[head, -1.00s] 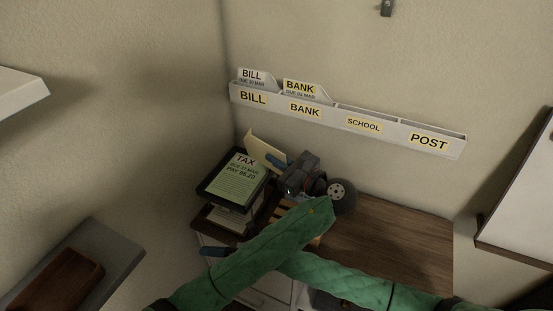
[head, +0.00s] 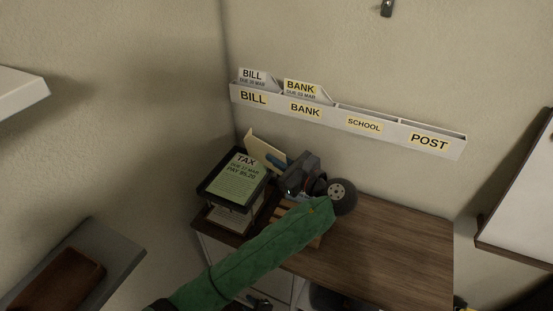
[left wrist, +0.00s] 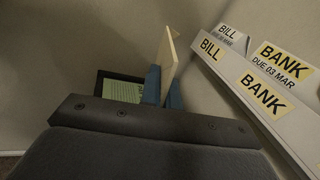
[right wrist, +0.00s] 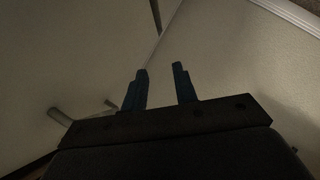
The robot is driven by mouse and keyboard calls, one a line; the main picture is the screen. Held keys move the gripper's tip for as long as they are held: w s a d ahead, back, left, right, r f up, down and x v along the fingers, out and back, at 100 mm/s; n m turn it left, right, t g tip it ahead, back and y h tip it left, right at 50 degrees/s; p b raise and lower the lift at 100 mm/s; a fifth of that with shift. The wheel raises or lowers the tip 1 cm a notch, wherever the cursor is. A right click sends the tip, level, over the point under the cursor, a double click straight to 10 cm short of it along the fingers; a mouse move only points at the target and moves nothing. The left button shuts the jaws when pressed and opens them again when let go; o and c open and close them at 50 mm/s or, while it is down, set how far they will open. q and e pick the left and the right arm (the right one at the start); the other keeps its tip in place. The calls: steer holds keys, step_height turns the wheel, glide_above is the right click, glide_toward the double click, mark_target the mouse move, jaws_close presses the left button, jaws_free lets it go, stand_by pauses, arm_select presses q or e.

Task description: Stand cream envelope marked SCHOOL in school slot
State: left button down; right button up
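A cream envelope (head: 262,147) is held tilted above the desk, left of centre in the head view; its marking cannot be read. My left gripper (head: 277,160) is shut on its lower edge. In the left wrist view the envelope (left wrist: 168,58) stands edge-on between the blue fingers. The wall rack has a SCHOOL slot (head: 364,125), with no envelope showing above it; it lies right of and higher than my left gripper in the picture.
BILL (head: 252,76) and BANK (head: 300,88) envelopes stand in their slots; the POST slot (head: 429,142) shows none. A tray (head: 205,190) with a green TAX letter (head: 237,180) is on the desk (head: 390,240). The desk's right part is clear. Shelves stand at both sides.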

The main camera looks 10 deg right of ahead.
steer(key=s+d+f+m+g+h, duration=0.2)
steer(key=s+d+f+m+g, duration=0.2)
steer(key=s+d+f, duration=0.5)
steer(key=s+d+f+m+g+h, duration=0.3)
steer(key=s+d+f+m, duration=0.6)
steer(key=s+d, duration=0.3)
steer(key=shift+s+d+f+g+h, duration=0.15)
steer(key=shift+s+d+g+h, duration=0.15)
steer(key=shift+d+g, duration=0.45)
